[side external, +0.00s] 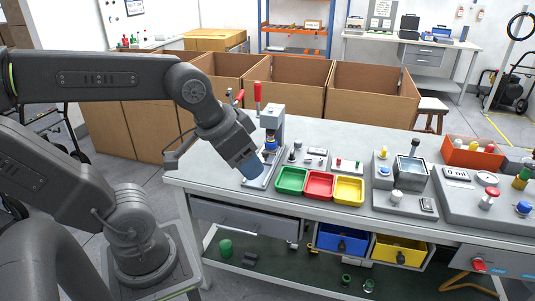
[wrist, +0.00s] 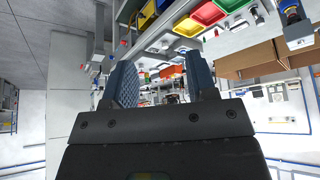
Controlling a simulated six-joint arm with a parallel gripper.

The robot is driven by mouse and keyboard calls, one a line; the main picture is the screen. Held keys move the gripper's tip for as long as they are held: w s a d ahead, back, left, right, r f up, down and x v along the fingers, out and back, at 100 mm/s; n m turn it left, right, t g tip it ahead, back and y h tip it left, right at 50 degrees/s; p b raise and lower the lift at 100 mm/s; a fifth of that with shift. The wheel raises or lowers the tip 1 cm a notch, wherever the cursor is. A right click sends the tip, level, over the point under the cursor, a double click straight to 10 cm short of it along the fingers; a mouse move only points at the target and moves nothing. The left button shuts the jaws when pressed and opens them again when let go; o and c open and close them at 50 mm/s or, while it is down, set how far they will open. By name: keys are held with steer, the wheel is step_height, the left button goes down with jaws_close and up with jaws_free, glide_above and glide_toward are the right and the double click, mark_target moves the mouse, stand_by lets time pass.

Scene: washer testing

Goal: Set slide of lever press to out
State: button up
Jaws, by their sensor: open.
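The lever press (side external: 272,122) stands upright at the left end of the grey workbench. It has a grey column and a red-handled lever (side external: 257,92) pointing up. Its pale base with the slide (side external: 262,178) extends towards the bench's front edge; my gripper partly covers it, and I cannot tell the slide's position. My gripper (side external: 251,167) is tilted down in front of the press, over or beside this base; contact is unclear. In the wrist view, my gripper's two blue fingers (wrist: 160,82) are apart with nothing held between them. The press shows inverted at upper right (wrist: 297,28).
Green (side external: 291,180), red (side external: 319,185) and yellow (side external: 349,190) trays sit just right of the press. Small controls stand behind them. A grey box with a lever (side external: 408,168) is farther right. Large cardboard boxes (side external: 298,88) stand behind the bench.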

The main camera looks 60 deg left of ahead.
steer(key=w+a+n, duration=0.2)
steer(key=w+a, duration=0.5)
steer(key=w, duration=0.2)
steer(key=n+g+y, duration=0.2)
steer(key=n, duration=0.2)
glide_above(265, 152)
steer(key=s+d, duration=0.2)
steer(key=s, duration=0.2)
step_height(265, 152, down, 16)
steer(key=x, duration=1.3)
steer(key=shift+w, duration=0.15)
steer(key=shift+c, duration=0.3)
jaws_close()
steer(key=shift+d, duration=0.1)
